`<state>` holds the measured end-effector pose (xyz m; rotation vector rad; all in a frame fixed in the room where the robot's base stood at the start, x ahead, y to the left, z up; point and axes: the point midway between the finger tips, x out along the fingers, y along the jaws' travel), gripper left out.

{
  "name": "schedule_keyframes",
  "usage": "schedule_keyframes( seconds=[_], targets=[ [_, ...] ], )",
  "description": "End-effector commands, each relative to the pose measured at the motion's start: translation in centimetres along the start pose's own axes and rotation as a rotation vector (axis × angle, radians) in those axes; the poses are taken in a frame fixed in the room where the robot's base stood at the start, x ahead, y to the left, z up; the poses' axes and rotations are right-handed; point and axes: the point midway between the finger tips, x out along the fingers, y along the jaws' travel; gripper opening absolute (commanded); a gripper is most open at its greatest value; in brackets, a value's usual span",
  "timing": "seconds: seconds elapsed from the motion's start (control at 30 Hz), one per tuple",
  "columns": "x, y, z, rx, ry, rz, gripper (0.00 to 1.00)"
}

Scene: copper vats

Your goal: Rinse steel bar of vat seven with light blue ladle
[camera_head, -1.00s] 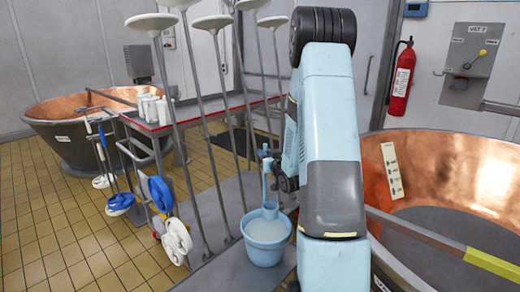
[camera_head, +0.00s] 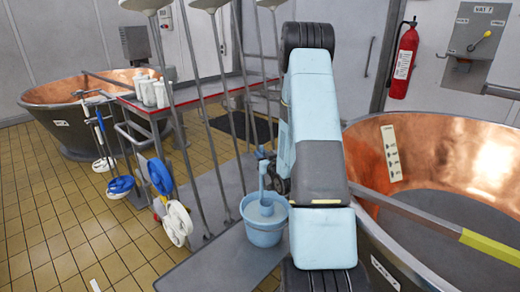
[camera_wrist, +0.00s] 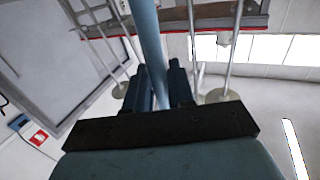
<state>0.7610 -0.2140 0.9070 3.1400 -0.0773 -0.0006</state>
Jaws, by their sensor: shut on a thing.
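The light blue ladle (camera_head: 262,180) stands upright, its lower end inside a light blue bucket (camera_head: 264,234) of cloudy liquid. My gripper (camera_head: 272,174) is shut on the ladle's handle; my arm partly hides it in the head view. In the wrist view the handle (camera_wrist: 148,45) runs between the two dark fingers (camera_wrist: 160,90). Copper vat seven (camera_head: 455,150) is at the right, beside my arm, under a wall panel marked VAT 7 (camera_head: 476,42). Its steel bar (camera_head: 410,211) crosses the vat and has a yellow section (camera_head: 490,249).
The bucket rests on a grey surface (camera_head: 215,258). Several tall poles with white discs (camera_head: 180,120) stand left of my arm. A red-edged table (camera_head: 195,95) with white bottles (camera_head: 150,92) and another copper vat (camera_head: 70,130) are farther left. A red extinguisher (camera_head: 403,62) hangs behind.

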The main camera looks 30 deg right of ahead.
Motion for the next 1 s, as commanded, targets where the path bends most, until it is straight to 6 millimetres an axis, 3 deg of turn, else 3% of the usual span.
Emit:
schedule_keyframes(
  seconds=[0.6,1.0],
  targets=[
    [0.0,-0.1,7.6,0.002,-0.003,-0.001,0.00],
    [0.0,-0.2,10.3,0.001,-0.001,-0.003,0.00]
  ],
)
